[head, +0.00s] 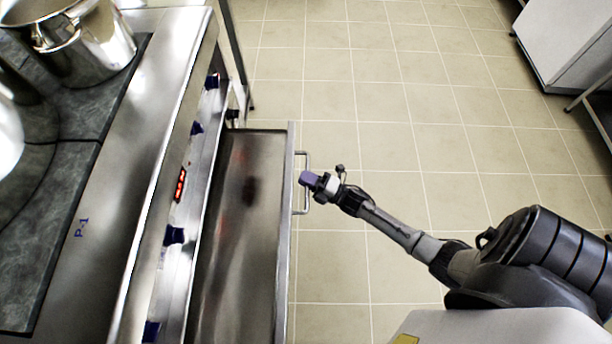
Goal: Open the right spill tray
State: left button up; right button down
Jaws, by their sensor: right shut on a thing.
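The right spill tray (289,270) is a steel drawer pulled out from under the stove, with its bare inside visible. Its front panel carries a bar handle (307,156) facing the tiled floor. My right gripper (307,179) is at the middle of this handle and is shut on it. The gripper's fingers cover part of the bar. My left gripper is not in view.
The stove front (190,170) has several blue knobs and a red lit display (180,185). A steel pot (85,50) stands on the dark cooktop. Open tiled floor (400,120) lies right of the tray. A white cabinet (570,40) stands at the upper right.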

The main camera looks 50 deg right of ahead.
jog(key=c, duration=1.3)
grip_release()
jog(key=shift+o, duration=0.9)
jog(key=p+v, duration=0.2)
jog(key=v, duration=1.2)
jog(key=shift+p, duration=0.4)
jog(key=shift+a+r, duration=0.1)
